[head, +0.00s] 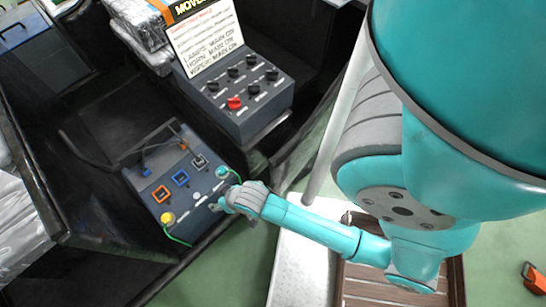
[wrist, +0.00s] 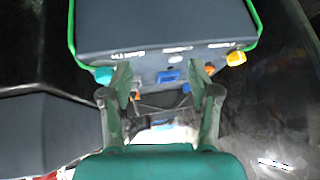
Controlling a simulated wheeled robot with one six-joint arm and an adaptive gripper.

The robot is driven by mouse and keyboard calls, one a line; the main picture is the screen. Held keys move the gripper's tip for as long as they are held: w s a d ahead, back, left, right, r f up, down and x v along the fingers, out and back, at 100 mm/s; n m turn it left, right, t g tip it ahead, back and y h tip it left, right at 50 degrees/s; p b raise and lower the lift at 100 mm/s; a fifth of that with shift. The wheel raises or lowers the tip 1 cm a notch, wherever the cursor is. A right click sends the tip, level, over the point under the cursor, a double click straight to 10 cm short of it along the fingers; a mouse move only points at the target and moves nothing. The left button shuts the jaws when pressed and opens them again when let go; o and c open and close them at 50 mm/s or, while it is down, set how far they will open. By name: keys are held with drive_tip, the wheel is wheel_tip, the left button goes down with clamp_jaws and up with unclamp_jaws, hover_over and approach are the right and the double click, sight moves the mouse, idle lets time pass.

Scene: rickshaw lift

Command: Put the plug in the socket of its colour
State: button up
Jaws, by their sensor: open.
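The sloped grey socket panel (head: 177,205) carries an orange-framed socket (head: 160,194), a blue-framed socket (head: 181,177) and a pale grey-framed socket (head: 199,162). Behind them, a small blue piece (head: 145,146) with a dark cable and a small orange piece (head: 183,146) show; I cannot tell whether they are plugs. My gripper (head: 232,200) is at the panel's right edge, below a teal knob. In the wrist view its fingers (wrist: 162,82) are open, with nothing clearly held. A blue piece (wrist: 168,76) and an orange piece (wrist: 209,69) show beyond or beside the fingers.
A yellow knob (head: 167,217) and a teal knob (head: 221,172) sit at panel corners, with a green cable (wrist: 255,20) along the edge. A switch box (head: 240,105) with black knobs, one red knob and a sign stands behind. Dark cabin walls surround the panel.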

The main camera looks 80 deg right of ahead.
drive_tip(key=s+a+r+n+t, duration=0.3)
drive_tip(key=s+r+t, duration=0.1)
drive_tip(key=s+r, duration=0.5)
drive_tip(key=s+a+r+n+t+y, duration=0.1)
drive_tip(key=s+a+r+t, duration=0.3)
drive_tip(key=s+r, duration=0.5)
wheel_tip(320, 180, up, 5)
drive_tip(key=shift+s+a+r+n+y, duration=0.15)
drive_tip(key=shift+s+a+n+y, duration=0.15)
drive_tip(key=shift+n, duration=0.6)
drive_tip(key=shift+c, duration=0.2)
idle(0.5)
